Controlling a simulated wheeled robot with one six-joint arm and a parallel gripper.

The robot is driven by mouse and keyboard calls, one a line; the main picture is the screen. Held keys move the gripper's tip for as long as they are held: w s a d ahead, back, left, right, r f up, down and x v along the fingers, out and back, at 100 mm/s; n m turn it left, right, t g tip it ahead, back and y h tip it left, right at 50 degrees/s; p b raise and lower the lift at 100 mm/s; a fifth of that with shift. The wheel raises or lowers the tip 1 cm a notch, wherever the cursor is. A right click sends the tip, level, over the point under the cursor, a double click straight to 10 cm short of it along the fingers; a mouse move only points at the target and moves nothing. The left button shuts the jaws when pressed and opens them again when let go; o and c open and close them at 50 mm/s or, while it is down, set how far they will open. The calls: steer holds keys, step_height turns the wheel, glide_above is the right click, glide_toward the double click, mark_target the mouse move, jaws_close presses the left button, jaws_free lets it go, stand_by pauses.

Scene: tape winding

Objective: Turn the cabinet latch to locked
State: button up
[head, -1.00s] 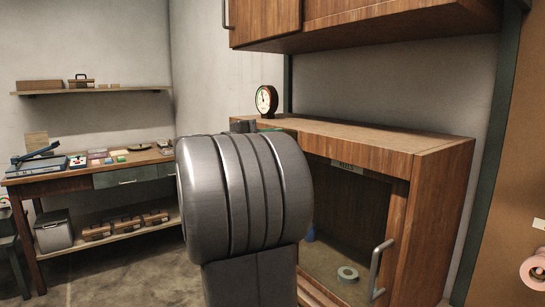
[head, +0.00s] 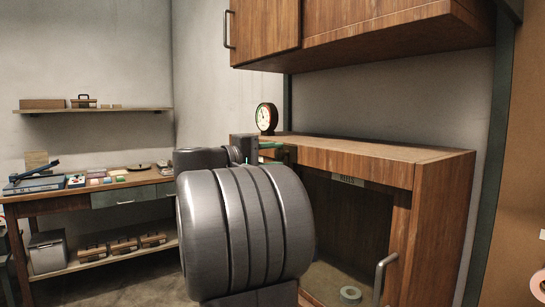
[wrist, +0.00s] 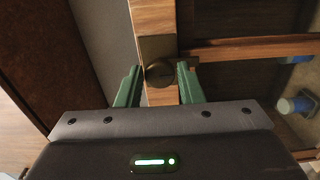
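The cabinet latch (wrist: 159,74) is a dark round knob on a dark plate, on a pale wooden strip of the cabinet frame in the wrist view. My gripper (wrist: 158,68) is open, with one green finger on each side of the knob. I cannot tell whether either finger touches it. In the head view, the wooden cabinet (head: 445,210) stands at the right with a dark see-through front. My arm hides its left front part and the latch there. My green fingers (head: 275,151) show partly near its top front edge.
A gauge (head: 266,118) stands on the cabinet top. A metal handle (head: 384,277) sticks out at the front right. A tape roll (head: 350,294) lies inside. A wall cabinet (head: 400,35) hangs above. A workbench (head: 75,200) with small items stands at the left.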

steer(key=shift+o, duration=1.4)
steer(key=v, duration=1.4)
steer(key=shift+w+d, duration=0.1)
steer(key=x, duration=1.3)
steer(key=shift+w+d, duration=0.2)
steer(key=shift+d, duration=0.1)
